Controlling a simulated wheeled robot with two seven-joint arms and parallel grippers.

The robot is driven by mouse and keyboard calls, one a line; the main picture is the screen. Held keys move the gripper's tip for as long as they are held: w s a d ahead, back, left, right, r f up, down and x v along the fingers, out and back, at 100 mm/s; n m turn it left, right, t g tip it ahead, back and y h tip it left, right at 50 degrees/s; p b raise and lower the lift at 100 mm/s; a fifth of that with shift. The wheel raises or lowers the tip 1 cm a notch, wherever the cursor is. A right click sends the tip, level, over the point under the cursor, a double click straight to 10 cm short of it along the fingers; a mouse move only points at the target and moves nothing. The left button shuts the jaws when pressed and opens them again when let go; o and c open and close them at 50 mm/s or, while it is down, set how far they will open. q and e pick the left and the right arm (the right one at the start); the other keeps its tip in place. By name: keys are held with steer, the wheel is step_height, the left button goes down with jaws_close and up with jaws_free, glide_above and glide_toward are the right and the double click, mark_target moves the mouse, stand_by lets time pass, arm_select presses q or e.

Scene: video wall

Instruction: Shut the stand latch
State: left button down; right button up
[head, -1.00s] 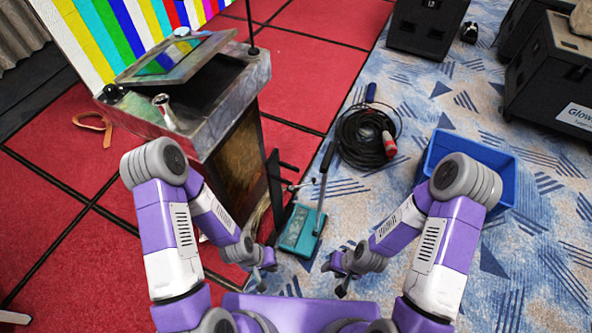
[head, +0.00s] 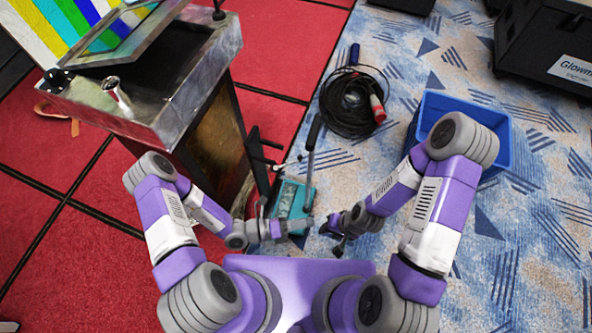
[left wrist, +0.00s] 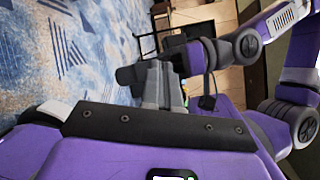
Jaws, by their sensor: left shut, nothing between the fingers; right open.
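A dark upright stand (head: 254,150) with short black arms is beside the lectern's right side. A thin pale lever (head: 286,163) sticks out from it to the right; it looks like the latch, though I cannot tell its exact position. A teal box (head: 291,198) with a tall black-gripped handle (head: 313,133) stands on the floor just right of it. My left gripper (head: 303,226) is shut and empty, at the near edge of the teal box, below the lever. My right gripper (head: 334,235) is open and empty, just right of it. The left wrist view shows no latch clearly.
The lectern (head: 172,110) stands at the left with a microphone (head: 117,96) on top. A coiled black cable (head: 350,103) lies behind the teal box. A blue bin (head: 463,108) is beside my right arm.

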arm_select(q)
steer(key=w+a+f+n+t+y+b, duration=0.1)
steer(key=w+a+f+n+t+y, duration=0.65)
steer(key=n+t, duration=0.45)
steer(key=w+d+r+n+g+b, duration=0.1)
steer(key=w+d+b, duration=0.2)
steer(key=w, duration=1.1)
steer(key=shift+d+r+b, duration=0.35)
steer(key=shift+d, duration=0.2)
